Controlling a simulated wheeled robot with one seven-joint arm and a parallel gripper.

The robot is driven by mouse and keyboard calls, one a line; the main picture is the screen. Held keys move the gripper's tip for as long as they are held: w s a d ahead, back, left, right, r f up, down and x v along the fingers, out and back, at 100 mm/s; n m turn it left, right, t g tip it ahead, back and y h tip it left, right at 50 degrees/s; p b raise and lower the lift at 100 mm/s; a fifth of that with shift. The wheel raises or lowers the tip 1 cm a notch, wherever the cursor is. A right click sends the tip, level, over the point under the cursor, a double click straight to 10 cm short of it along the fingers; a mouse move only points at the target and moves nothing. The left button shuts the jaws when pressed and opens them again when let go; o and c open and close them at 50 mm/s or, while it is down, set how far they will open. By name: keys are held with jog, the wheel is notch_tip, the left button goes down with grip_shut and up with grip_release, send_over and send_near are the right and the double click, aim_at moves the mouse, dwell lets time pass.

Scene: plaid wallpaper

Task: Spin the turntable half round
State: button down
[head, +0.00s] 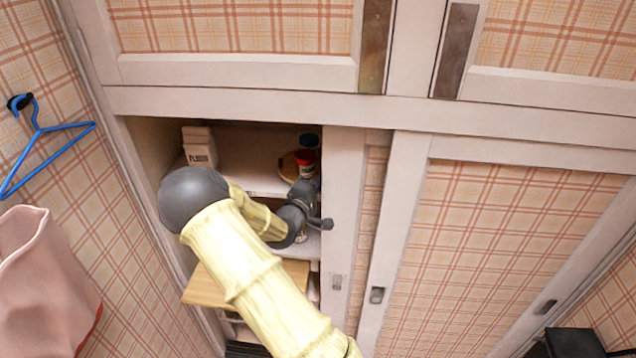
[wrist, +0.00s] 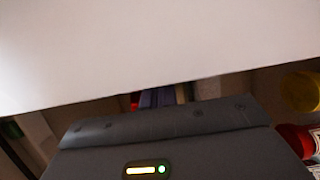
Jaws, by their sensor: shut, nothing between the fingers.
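The turntable (head: 288,165) shows in the head view as a curved, wood-coloured edge at the right side of the cupboard shelf, mostly hidden behind jars. A jar with a red lid (head: 304,158) and one with a dark lid (head: 308,140) stand at it. My gripper (head: 303,197) is shut and empty, at the cupboard opening just below and in front of these jars. I cannot tell whether it touches anything. In the wrist view its dark body fills the bottom; a yellow lid (wrist: 300,91) and a red lid (wrist: 294,138) lie to the right.
A flour box (head: 199,147) stands at the left on the white shelf (head: 245,168); a pale board fills the top of the wrist view. A wooden board (head: 205,290) juts out below. The sliding door (head: 345,210) bounds the opening on the right. A blue hanger (head: 45,150) hangs left.

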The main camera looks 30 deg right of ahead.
jog(key=w+b+v, duration=0.1)
jog(key=b+v, duration=0.1)
jog(key=v, duration=1.1)
jog(key=shift+a, duration=0.4)
